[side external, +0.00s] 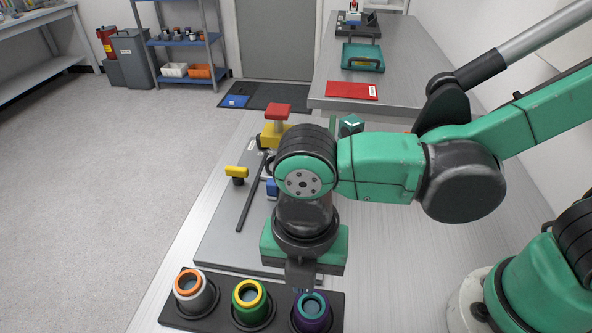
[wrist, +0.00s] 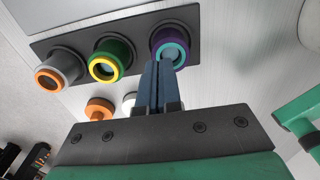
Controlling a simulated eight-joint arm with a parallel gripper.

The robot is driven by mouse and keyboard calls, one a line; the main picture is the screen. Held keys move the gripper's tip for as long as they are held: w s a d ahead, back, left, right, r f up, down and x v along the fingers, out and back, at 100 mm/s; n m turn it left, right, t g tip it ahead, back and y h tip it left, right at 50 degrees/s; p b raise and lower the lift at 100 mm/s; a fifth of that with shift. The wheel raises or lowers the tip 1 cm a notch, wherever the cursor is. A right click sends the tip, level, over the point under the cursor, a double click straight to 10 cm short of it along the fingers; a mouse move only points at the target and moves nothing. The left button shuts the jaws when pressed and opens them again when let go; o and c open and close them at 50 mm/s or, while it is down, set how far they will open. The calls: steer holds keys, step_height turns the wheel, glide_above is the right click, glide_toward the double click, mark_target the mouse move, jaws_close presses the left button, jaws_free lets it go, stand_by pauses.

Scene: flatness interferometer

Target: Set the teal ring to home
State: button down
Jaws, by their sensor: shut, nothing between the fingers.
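The teal ring (side external: 325,305) is the rim of a purple cup-shaped part on a dark strip (side external: 259,322), at the right end of a row of three. In the wrist view the teal ring (wrist: 181,47) faces me, with a pale centre. My gripper (side external: 303,288) points down at the purple part in the side view, its fingertips overlapping the ring's left edge. In the wrist view my gripper's fingers (wrist: 160,70) are together and empty, their tips just below the ring. I cannot tell whether they touch it. No home mark is legible.
A green part with a yellow ring (side external: 250,296) and a grey part with an orange ring (side external: 190,287) stand to the left on the strip. Behind are a yellow handle (side external: 237,171), a dark rod (side external: 250,205) and a red-topped yellow piece (side external: 277,125). An orange knob (wrist: 98,108) shows below the strip.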

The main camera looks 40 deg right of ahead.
mark_target(302, 297)
steer(key=shift+w+r, duration=0.1)
steer(key=shift+r, duration=2.5)
steer(key=w+d+m+t, duration=0.3)
steer(key=d+m, duration=0.7)
steer(key=m, duration=0.3)
steer(key=w+d+m+t, duration=0.4)
steer(key=d+m, duration=0.5)
steer(key=m, duration=0.5)
steer(key=shift+w+d+r, duration=0.15)
steer(key=shift+d+r, duration=0.25)
